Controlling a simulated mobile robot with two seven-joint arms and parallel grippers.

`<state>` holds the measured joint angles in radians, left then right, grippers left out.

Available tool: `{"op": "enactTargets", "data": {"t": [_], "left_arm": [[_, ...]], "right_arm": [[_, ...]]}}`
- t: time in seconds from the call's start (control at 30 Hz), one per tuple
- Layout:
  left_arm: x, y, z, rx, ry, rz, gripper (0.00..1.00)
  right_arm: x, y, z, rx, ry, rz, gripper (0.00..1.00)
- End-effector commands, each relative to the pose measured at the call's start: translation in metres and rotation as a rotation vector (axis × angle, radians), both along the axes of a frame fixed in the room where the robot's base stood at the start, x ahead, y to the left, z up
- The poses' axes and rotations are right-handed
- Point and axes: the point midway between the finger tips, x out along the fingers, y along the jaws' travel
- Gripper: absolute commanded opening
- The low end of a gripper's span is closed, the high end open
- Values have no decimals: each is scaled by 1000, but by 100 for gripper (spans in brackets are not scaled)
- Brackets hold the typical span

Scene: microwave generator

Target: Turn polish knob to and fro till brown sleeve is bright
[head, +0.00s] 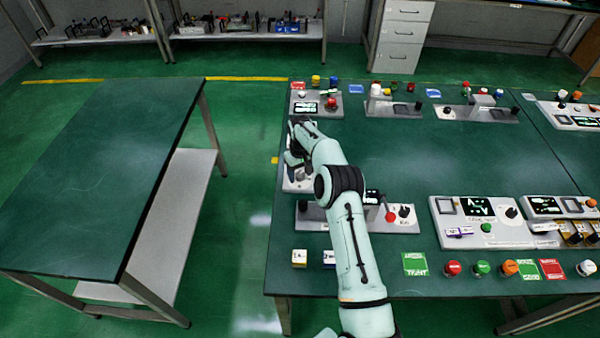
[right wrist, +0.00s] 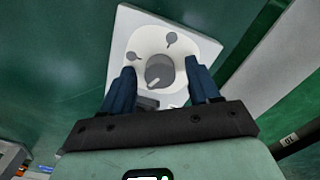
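A round grey knob (right wrist: 159,72) with a light pointer line sits on a white panel (right wrist: 137,22) with two dark round-headed marks, in the right wrist view. My right gripper (right wrist: 161,84) has its two dark blue fingers apart, one on each side of the knob, with a gap visible on both sides. In the head view my right gripper (head: 292,150) is over the left edge of the table, and the arm hides most of the pale panel (head: 297,182) there. I cannot pick out the brown sleeve for certain. My left gripper is not in view.
The green table (head: 440,150) carries several control panels, including a grey one with a red knob (head: 390,216) and a white one with a screen (head: 478,207). Coloured buttons line its front edge. An empty dark table (head: 100,170) stands at left, across a floor gap.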

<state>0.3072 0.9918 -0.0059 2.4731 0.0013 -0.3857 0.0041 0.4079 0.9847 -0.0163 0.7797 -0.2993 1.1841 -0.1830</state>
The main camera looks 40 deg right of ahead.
Motion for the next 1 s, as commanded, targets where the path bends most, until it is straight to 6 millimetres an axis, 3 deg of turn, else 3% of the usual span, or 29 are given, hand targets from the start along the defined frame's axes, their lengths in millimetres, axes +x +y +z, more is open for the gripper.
{"op": "enactTargets", "data": {"t": [0.2,0.33,0.8,1.0], "left_arm": [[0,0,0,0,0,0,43],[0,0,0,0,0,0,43],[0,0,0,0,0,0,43],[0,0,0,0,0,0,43]], "right_arm": [[0,0,1,0,-1,0,61],[1,0,12,-1,-2,0,61],[1,0,109,-1,-4,0,61],[0,0,130,0,-1,0,61]]}}
